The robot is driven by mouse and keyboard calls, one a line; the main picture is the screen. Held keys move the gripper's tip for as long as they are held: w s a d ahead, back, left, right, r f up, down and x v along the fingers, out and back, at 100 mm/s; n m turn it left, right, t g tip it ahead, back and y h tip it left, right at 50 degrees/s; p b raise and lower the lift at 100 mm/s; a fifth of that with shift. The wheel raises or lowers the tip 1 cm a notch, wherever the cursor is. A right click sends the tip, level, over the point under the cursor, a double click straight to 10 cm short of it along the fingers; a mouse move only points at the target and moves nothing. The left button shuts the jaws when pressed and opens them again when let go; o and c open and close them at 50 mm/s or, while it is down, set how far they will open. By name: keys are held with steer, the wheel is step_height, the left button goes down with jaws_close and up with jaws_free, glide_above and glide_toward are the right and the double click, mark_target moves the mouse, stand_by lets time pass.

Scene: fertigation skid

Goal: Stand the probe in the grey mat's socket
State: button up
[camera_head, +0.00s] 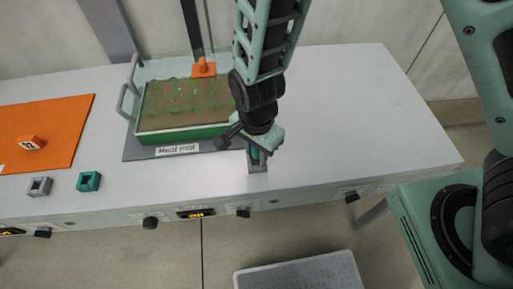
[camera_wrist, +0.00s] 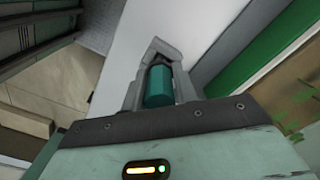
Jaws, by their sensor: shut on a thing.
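My gripper (camera_head: 257,165) points down at the table's front part, just right of the grey mat. Its grey fingers are shut on a teal cylinder (camera_wrist: 158,86), which seems to be the probe; in the head view only a small teal part shows between the fingers. The cylinder's lower end is hidden. The grey mat (camera_head: 135,151), labelled "Heat mat", lies under a green planted tray. An orange block (camera_head: 203,67) is at the tray's back edge; I cannot tell whether it is the mat's socket.
The green tray (camera_head: 170,137) has a metal handle on its left. An orange mat (camera_head: 60,120) with a numbered orange block (camera_head: 31,143) lies left. A grey block (camera_head: 39,187) and a teal block (camera_head: 88,181) sit near the front edge. The table's right (camera_head: 350,110) is clear.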

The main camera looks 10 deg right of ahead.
steer(key=o, duration=1)
steer(key=shift+f, duration=0.1)
steer(key=shift+c, duration=0.2)
step_height(320, 180, up, 12)
steer(key=shift+r+p, duration=0.2)
steer(key=shift+p, duration=0.1)
steer(key=s+d+r+n, duration=0.8)
steer(key=s+n, duration=0.3)
steer(key=n, duration=0.6)
steer(key=shift+r+y, duration=0.3)
steer(key=shift+r, duration=0.1)
steer(key=shift+s, duration=0.1)
